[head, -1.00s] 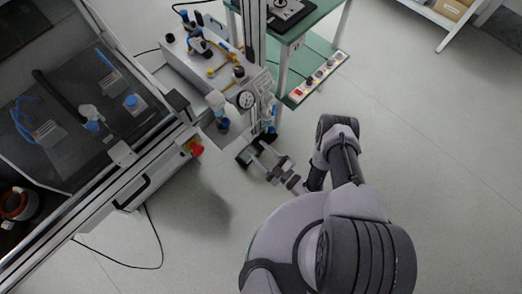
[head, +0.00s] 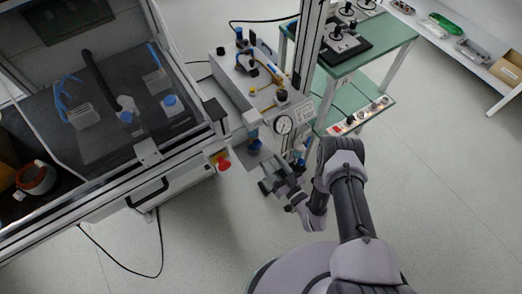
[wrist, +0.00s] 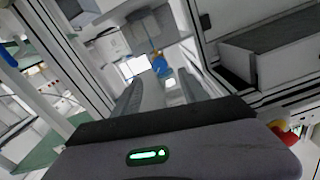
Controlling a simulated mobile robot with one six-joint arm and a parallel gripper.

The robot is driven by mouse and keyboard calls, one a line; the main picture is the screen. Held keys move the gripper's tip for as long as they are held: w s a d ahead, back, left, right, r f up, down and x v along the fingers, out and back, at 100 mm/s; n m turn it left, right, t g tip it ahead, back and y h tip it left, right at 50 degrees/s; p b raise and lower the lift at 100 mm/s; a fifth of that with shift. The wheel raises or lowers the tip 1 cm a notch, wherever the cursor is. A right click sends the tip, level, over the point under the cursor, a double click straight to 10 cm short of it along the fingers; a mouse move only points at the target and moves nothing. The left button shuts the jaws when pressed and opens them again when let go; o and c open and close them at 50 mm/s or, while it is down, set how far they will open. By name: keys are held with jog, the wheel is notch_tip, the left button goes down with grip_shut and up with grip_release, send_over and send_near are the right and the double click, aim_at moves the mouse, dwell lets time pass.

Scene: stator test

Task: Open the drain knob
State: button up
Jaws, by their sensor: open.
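The grey test unit (head: 262,92) has a round pressure gauge (head: 283,124) on its front. Blue-bodied fittings hang below: one (head: 254,146) left of the gauge, another (head: 299,160) to its lower right. I cannot tell which part is the drain knob. My gripper (head: 268,176) is open, below and in front of the gauge, close under the fittings. In the wrist view my two fingers (wrist: 153,98) point ahead, and a blue part with a yellowish top (wrist: 160,63) shows beyond their tips. No contact is visible.
A bench with a dark deck (head: 110,150), a drawer handle and a red emergency button (head: 223,164) stands to the left. A green table (head: 365,55) with a lower shelf is behind right. A metal upright (head: 308,45) rises beside the unit. Floor is clear at right.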

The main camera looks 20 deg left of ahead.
aim_at(259, 146)
jog(key=b+x, duration=0.2)
jog(key=x, duration=0.5)
jog(key=shift+w+a+f, duration=0.1)
jog(key=shift+w+f, duration=0.05)
jog(key=shift+w+a+b, duration=0.3)
grip_shut()
